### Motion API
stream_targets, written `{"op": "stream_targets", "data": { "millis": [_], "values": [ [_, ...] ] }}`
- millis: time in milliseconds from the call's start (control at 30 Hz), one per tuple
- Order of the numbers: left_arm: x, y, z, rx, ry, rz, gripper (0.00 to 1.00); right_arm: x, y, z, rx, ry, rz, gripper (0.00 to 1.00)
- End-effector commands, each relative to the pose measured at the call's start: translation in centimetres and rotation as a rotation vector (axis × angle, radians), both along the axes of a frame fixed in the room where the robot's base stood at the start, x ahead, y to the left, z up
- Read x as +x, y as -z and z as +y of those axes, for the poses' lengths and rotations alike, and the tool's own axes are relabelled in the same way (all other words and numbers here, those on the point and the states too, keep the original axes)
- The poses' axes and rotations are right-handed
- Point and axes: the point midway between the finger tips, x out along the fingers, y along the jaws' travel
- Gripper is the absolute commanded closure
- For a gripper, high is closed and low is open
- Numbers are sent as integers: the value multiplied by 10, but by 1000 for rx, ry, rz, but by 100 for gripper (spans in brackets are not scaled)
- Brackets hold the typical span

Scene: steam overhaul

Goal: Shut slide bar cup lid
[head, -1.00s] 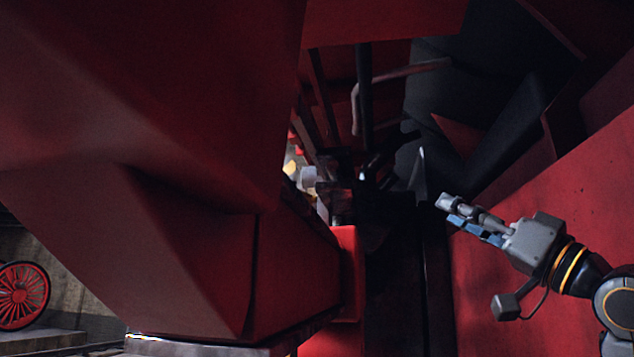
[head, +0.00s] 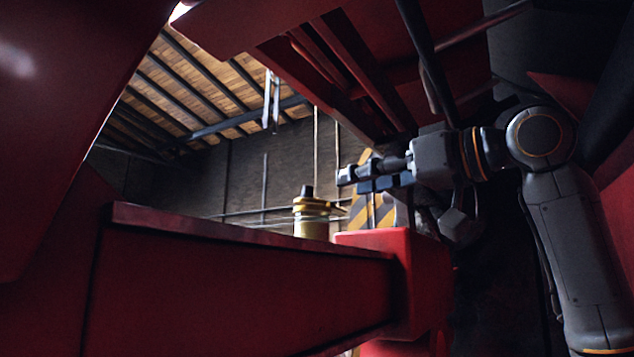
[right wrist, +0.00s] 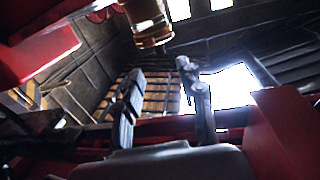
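A brass cup (head: 312,217) with a dark knob at its top stands beyond the upper edge of a red beam in the head view; its lower part is hidden. A brass cup-like part also shows at the top of the right wrist view (right wrist: 150,28), beyond the fingertips. I cannot tell how its lid stands. My right gripper (head: 346,179) reaches in from the right, a little above and right of the cup in the picture. Its two fingers are apart and empty in the right wrist view (right wrist: 160,72). My left gripper is not in view.
A long red beam (head: 230,275) crosses the lower left, ending at a red block (head: 380,242) below my right gripper. Red plates and dark rods (head: 425,60) hang close above my right arm. A brick wall and wooden roof lie far behind.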

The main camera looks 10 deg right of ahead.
Motion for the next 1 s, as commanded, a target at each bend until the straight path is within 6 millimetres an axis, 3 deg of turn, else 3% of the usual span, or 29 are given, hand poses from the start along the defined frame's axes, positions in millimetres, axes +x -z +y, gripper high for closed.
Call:
{"op": "stream_targets", "data": {
  "millis": [100, 400, 600, 867, 900, 1000],
  "values": [
    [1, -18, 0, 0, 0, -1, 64, 23, -5, 17, 0, -1, 2, 61],
    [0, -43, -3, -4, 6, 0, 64, 66, -4, 47, 2, 0, 2, 61],
    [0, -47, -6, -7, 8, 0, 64, 77, -1, 55, 3, 0, -1, 61],
    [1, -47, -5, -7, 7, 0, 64, 78, 0, 56, 3, 1, -1, 61],
    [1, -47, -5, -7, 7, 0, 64, 78, 0, 56, 3, 1, -1, 63],
    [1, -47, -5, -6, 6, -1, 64, 78, 0, 56, 3, 1, -1, 83]
  ]
}}
